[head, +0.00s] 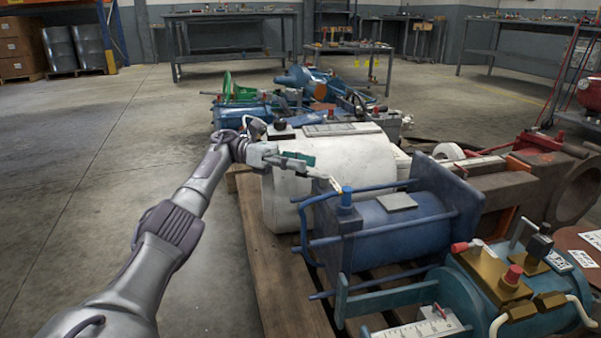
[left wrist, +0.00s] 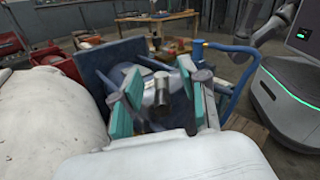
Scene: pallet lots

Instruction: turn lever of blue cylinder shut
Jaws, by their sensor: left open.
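The blue cylinder (head: 385,240) lies on its side in a blue frame with end plates, on a wooden pallet. A short blue post (head: 346,199) stands on its near left end, with a small pale lever (head: 335,185) at its top. My left gripper (head: 318,171) reaches in from the left just above and beside this lever. In the left wrist view the gripper (left wrist: 157,108) is open, its teal pads apart. A grey rod-like part (left wrist: 162,88) shows between them, seen nearly end-on. Whether the pads touch it I cannot tell. My right gripper is out of view.
A large white cylinder (head: 335,175) lies just behind the blue one. A teal machine (head: 510,285) with red knobs stands at the front right. A blue bent tube (head: 305,225) borders the post on the left. The floor at left is clear.

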